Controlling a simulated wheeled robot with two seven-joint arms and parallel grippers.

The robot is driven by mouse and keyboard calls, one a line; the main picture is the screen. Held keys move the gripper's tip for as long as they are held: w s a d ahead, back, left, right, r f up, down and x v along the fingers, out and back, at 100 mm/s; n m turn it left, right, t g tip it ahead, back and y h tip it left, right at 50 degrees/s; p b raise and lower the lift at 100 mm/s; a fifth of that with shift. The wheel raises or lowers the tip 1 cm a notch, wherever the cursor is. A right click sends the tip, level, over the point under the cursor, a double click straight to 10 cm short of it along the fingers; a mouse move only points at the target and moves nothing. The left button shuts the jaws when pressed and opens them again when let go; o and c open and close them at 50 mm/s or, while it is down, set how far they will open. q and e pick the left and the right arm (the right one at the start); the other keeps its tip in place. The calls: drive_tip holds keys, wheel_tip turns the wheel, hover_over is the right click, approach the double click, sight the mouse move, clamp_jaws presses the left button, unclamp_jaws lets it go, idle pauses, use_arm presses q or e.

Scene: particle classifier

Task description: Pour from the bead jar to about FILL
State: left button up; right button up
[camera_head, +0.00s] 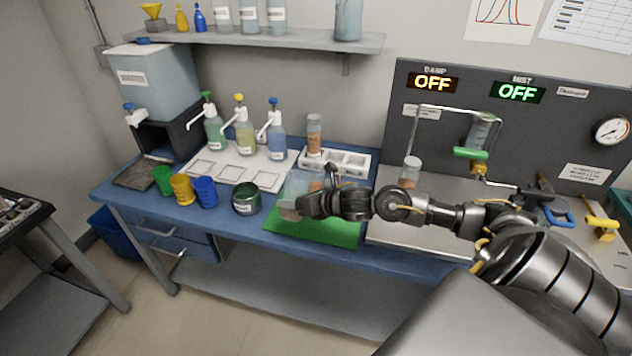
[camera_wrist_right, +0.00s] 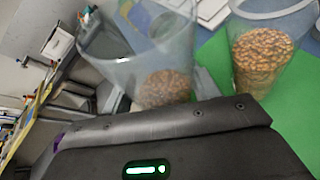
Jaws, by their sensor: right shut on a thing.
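My right gripper (camera_head: 306,206) is over the green mat (camera_head: 330,230) and is shut on a clear container (camera_head: 291,190). In the right wrist view this container (camera_wrist_right: 135,72) shows just beyond the gripper body, tilted in the picture, with brown beads (camera_wrist_right: 166,86) in one end. A second clear container (camera_wrist_right: 262,58), partly filled with brown beads, is beside it over the green mat; in the head view it is largely hidden by the gripper. I cannot read a FILL mark or tell which container is the bead jar. My left gripper is not in view.
A white rack (camera_head: 352,163) holds a bead-filled tube (camera_head: 314,137) behind. Another jar (camera_head: 410,172) stands on the metal plate to the right. Pump bottles stand behind.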

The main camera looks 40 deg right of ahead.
drive_tip(key=shift+s+a+f+n+t+h+b, duration=0.15)
drive_tip(key=shift+a+f+n+h+b, duration=0.3)
drive_tip(key=shift+b, duration=1.15)
drive_tip(key=shift+a+f+n+t+h+b, duration=0.25)
drive_tip(key=shift+f+n+b, duration=0.4)
drive_tip(key=shift+b, duration=0.95)
drive_tip(key=shift+r, duration=0.15)
